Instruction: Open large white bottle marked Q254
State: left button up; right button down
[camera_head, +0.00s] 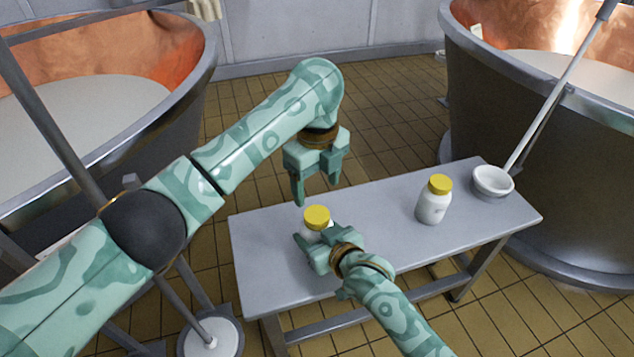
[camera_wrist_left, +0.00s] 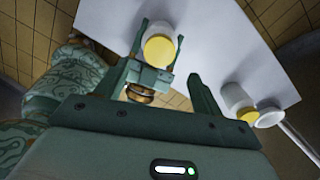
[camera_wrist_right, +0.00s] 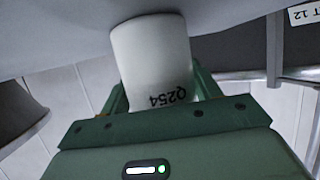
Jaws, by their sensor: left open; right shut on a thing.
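The white bottle marked Q254 (camera_wrist_right: 152,55) stands between the fingers of my right gripper (camera_wrist_right: 160,88), which is shut on its body. In the head view its yellow cap (camera_head: 317,216) is on top, and my right gripper (camera_head: 316,242) hides most of the body. My left gripper (camera_head: 316,192) is open, fingers pointing down, above the cap and apart from it. In the left wrist view the yellow cap (camera_wrist_left: 159,50) lies ahead, between the fingers' directions. A second white bottle with a yellow cap (camera_head: 433,203) stands farther right; its marking is unreadable here.
The grey table (camera_head: 375,205) carries both bottles, with clear surface between them. A white ladle bowl (camera_head: 493,182) with a long handle rests at the table's right end. Copper-lined vats stand at left (camera_head: 190,110) and right (camera_head: 560,180). A tag (camera_wrist_right: 304,14) shows in the right wrist view.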

aim_at(317, 214)
pick_arm(q)
notch_tip(317, 214, down, 8)
jog(key=shift+r, duration=0.2)
jog(key=c, duration=1)
jog(key=n, duration=0.6)
jog(key=shift+n, duration=0.3)
jog(key=o, duration=1.1)
jog(key=shift+c, duration=0.2)
jog(key=shift+r, duration=0.1)
